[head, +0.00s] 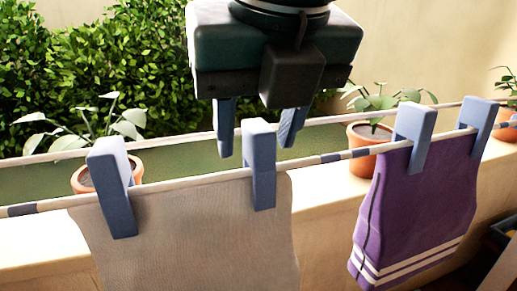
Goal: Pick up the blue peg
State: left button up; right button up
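Several blue pegs clip cloths to a striped line (190,185). One blue peg (260,170) stands upright on the right top corner of a grey cloth (190,240). Another peg (112,190) holds the left corner of that cloth. Two more, a left one (413,135) and a right one (478,125), hold a purple cloth (415,205). My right gripper (258,135) points down from above with its fingers apart, one showing on each side of the middle peg's top. I cannot tell whether they touch it. My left gripper is out of view.
A second line (60,155) runs behind the first. Potted plants stand on a ledge behind, one at left (85,178), one at centre right (370,135) and one at far right (508,130). A green hedge (110,50) and a pale wall (430,45) lie beyond.

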grip_shut()
dwell(0.3)
notch_tip(320, 180, up, 10)
jog(key=shift+r+p, duration=0.1)
jog(key=shift+p, duration=0.2)
